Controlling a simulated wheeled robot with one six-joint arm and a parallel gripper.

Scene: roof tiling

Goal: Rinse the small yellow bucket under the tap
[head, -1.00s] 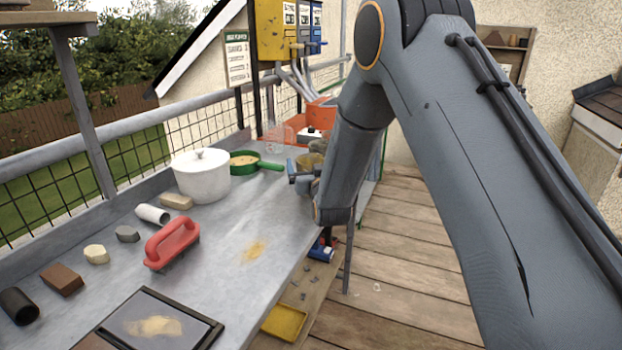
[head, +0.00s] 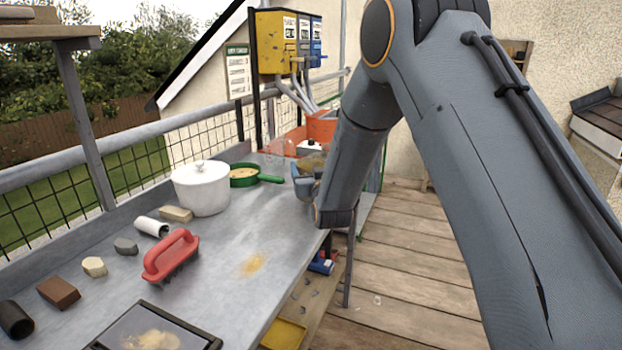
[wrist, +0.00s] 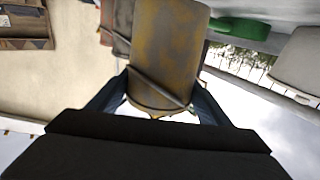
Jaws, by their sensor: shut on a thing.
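The small yellow bucket (wrist: 168,45) fills the top middle of the wrist view, its yellow worn and stained grey-brown, with a thin wire handle across it. My gripper (wrist: 157,102) is shut on it, with one finger at each side. In the head view my gripper (head: 306,185) is at the far right end of the grey bench, partly hidden by my arm. A dull yellow-brown part of the bucket (head: 311,161) shows just beyond it. I cannot make out a tap for certain. What is inside the bucket is hidden.
On the bench (head: 225,270) stand a white lidded pot (head: 202,190), a green pan (head: 245,175), a red brush (head: 171,256) and several small blocks. An orange container (head: 322,125) and a yellow-and-blue dispenser box (head: 283,40) are behind. The bench's middle is mostly clear.

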